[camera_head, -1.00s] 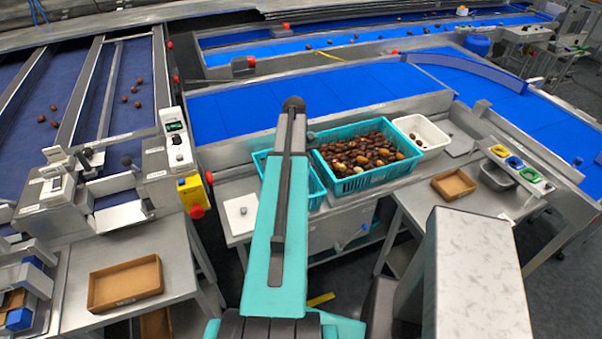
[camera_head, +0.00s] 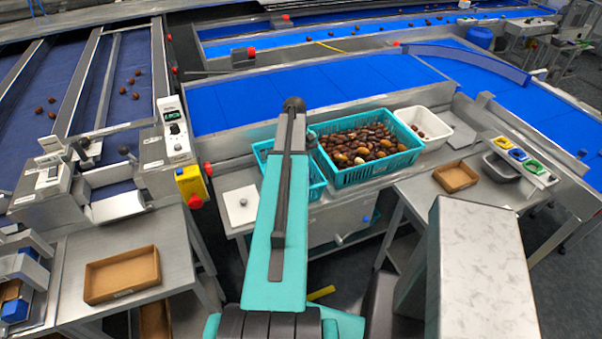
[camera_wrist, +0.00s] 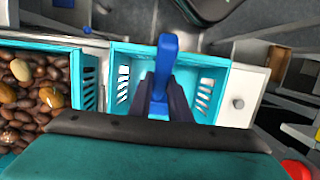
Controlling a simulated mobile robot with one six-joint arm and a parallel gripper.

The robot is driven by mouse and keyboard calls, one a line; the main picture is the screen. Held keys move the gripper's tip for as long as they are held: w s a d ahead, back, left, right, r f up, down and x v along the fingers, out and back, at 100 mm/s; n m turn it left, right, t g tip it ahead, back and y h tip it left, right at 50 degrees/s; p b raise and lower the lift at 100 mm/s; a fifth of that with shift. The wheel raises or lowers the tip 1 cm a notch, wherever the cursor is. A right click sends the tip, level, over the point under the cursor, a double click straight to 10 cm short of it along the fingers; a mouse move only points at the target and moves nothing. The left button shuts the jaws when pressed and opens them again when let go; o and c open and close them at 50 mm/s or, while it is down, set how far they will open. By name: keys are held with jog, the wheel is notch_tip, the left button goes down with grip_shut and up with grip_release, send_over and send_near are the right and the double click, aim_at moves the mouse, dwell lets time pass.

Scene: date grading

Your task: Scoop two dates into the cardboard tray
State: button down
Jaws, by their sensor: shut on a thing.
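Brown dates (camera_head: 358,142) fill a teal crate (camera_head: 372,176) on the bench at the centre; the wrist view shows the dates (camera_wrist: 35,88) at left. An open cardboard tray (camera_head: 122,290) sits on the left steel table and looks empty. Another cardboard tray (camera_head: 456,187) sits on the right table. My gripper (camera_wrist: 166,88) is shut on a blue tool (camera_wrist: 166,55), seen as a narrow bar above a second teal crate (camera_wrist: 122,58); whether it has a scoop bowl I cannot tell. In the head view my arm hides the gripper and tool.
The second teal crate (camera_head: 316,190) looks empty beside the full one. A white bin (camera_head: 442,140) holds a few dates. A white plate with a knob (camera_head: 240,215) lies left of the crates. A control box (camera_head: 176,138) with a red knob stands at left. A blue conveyor (camera_head: 330,90) runs behind.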

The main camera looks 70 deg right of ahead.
jog(key=shift+f, duration=0.55)
jog(key=shift+t+h, duration=0.7)
jog(key=shift+w+d+f+b, duration=0.55)
jog(key=shift+w+d+b, duration=0.15)
jog(key=shift+d+b, duration=0.3)
jog(key=shift+w+d+f+b, duration=0.5)
jog(key=shift+w+d+b, duration=0.25)
jog(key=shift+b, duration=0.45)
jog(key=shift+w+d+f+h+b, duration=0.15)
jog(key=shift+w+d+f+b, duration=0.05)
jog(key=shift+w+d+b, duration=0.25)
jog(key=shift+w+d+f+h+b, duration=0.2)
jog(key=shift+w+d+b, duration=0.1)
jog(key=shift+d, duration=0.2)
jog(key=shift+w+d+f+t+h+b, duration=0.2)
jog(key=shift+f+t+h+b, duration=0.55)
jog(key=shift+b, duration=0.75)
jog(key=shift+w+d+f+t+h+b, duration=0.15)
jog(key=shift+f+t+h+b, duration=0.15)
jog(key=shift+f+b, duration=1)
jog(key=shift+b, duration=0.6)
